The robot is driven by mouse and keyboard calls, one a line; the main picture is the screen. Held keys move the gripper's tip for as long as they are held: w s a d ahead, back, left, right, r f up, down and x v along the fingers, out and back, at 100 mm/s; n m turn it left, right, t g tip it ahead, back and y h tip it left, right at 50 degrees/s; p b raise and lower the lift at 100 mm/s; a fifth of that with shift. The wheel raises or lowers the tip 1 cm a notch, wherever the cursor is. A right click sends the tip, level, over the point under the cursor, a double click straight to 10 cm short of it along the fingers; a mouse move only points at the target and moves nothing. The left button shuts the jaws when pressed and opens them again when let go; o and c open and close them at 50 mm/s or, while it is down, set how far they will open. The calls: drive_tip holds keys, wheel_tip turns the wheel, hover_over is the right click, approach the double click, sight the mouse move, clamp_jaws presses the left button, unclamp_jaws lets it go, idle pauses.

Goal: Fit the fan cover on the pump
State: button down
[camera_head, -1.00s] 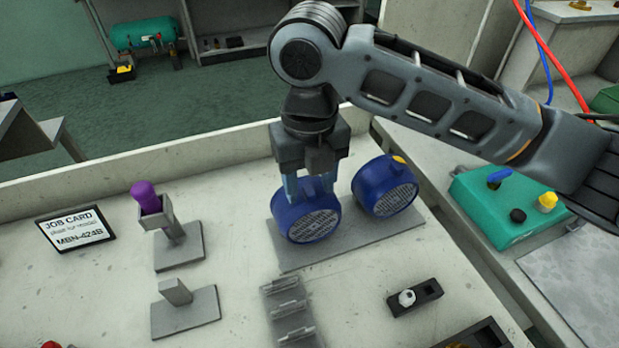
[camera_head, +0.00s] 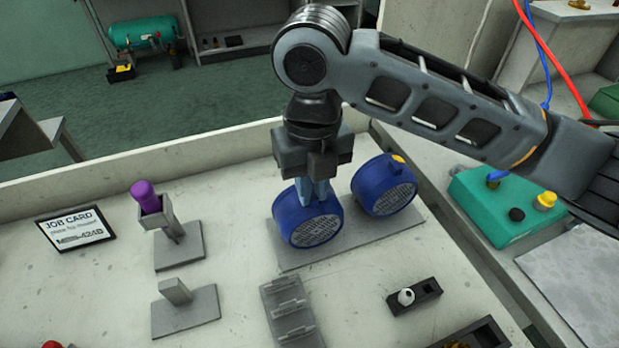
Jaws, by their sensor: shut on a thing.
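Two blue round fan covers with grey grille faces stand on a grey plate. The left cover (camera_head: 309,222) stands next to the right cover (camera_head: 384,186), which has a yellow mark on its top. My gripper (camera_head: 315,191) reaches down from above and is shut on the left cover at its upper rim. The left cover still appears to rest on the plate (camera_head: 350,242). The part of its rim behind the fingers is hidden. I cannot make out a pump in this view.
A job card (camera_head: 75,228), a stand with a purple-topped piece (camera_head: 146,196) and a small grey stand (camera_head: 184,312) are on the left. A slotted grey rack (camera_head: 291,312) and a black holder with a white piece (camera_head: 413,295) stand in front. A green button box (camera_head: 507,205) is at right.

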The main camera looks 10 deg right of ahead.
drive_tip(key=shift+s+d, duration=0.2)
drive_tip(key=shift+s, duration=0.75)
drive_tip(key=shift+s+d, duration=0.15)
drive_tip(key=shift+s, duration=0.8)
drive_tip(key=shift+r, duration=0.1)
